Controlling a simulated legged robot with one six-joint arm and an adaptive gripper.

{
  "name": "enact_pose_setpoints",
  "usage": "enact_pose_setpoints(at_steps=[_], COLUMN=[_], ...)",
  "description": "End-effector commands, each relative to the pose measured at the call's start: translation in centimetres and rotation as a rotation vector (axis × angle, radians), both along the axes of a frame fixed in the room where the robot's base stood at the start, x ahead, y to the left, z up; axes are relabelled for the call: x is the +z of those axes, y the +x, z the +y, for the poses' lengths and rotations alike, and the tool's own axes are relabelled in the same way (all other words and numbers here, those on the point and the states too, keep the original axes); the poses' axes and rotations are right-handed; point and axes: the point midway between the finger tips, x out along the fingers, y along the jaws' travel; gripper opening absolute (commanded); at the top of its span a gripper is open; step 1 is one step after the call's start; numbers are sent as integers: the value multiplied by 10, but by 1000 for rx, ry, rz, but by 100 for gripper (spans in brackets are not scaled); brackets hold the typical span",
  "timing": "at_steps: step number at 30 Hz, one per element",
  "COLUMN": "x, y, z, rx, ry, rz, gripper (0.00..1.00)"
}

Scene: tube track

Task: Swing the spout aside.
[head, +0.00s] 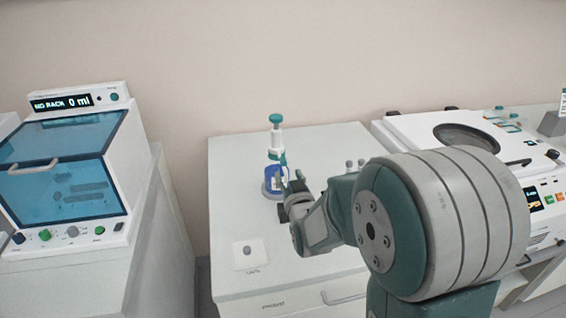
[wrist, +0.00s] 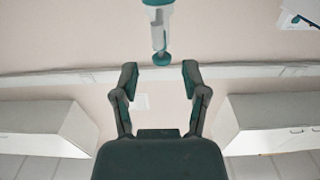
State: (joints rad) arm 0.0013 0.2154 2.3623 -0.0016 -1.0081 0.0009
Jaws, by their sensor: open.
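A bottle-top dispenser stands on the white cabinet in the head view, with a blue-labelled bottle (head: 271,178), a white pump body (head: 275,141) and a teal knob (head: 275,118). A small teal part beside the pump neck (head: 283,158) may be the spout; it is too small to be sure. My gripper (head: 288,186) is just right of the bottle and partly covers it. In the wrist view my gripper (wrist: 159,78) is open, with nothing between the fingers. The bottle is out of that view.
A small grey item on a white square (head: 247,252) lies at the cabinet's front left. A machine with a blue window and "NO RACK 0 ml" display (head: 62,103) stands left. A white machine with a round lid (head: 466,138) stands right, partly behind my arm.

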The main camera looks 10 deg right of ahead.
Motion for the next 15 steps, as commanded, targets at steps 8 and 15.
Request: enact_pose_setpoints(at_steps=[8,15], x=[-1,0], y=[49,65], z=[0,0], rx=[0,0], ry=[0,0], rz=[1,2], gripper=[57,57])
